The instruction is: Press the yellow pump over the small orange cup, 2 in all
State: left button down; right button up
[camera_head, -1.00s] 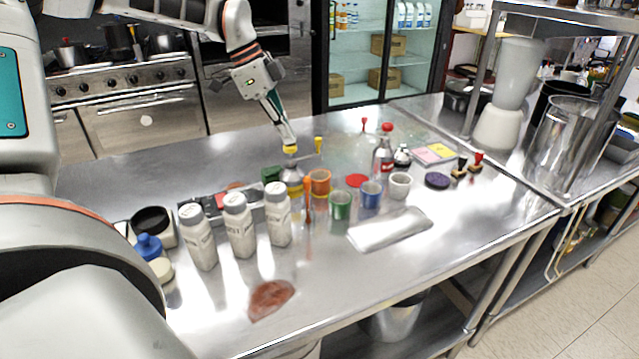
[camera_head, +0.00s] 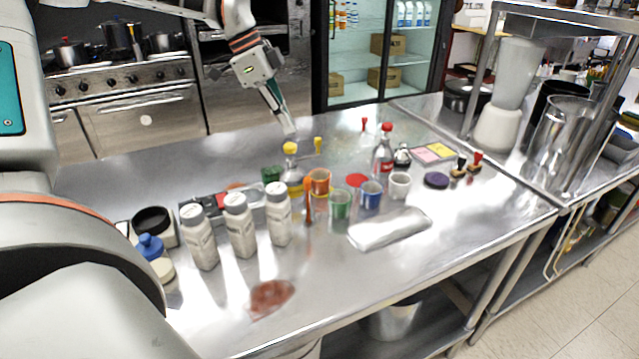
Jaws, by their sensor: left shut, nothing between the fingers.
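The yellow pump (camera_head: 290,148) tops a bottle that stands among the cups in the middle of the table. Its head is up. The small orange cup (camera_head: 319,180) stands just right of and in front of the pump bottle. What is inside the cup cannot be made out. My left gripper (camera_head: 291,131) comes in from the upper left. It is shut and empty, with its tips just above the yellow pump head and a small gap between them. My right gripper is not in view.
Green (camera_head: 340,203), blue (camera_head: 371,194) and white (camera_head: 400,184) cups stand to the right of the orange one. Several white bottles (camera_head: 240,228) stand in front on the left. A red-capped bottle (camera_head: 383,150) stands behind. A folded cloth (camera_head: 390,229) lies in front.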

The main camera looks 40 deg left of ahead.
pick_arm(q)
jog(key=shift+r+p, duration=0.45)
jog(key=shift+r, duration=2)
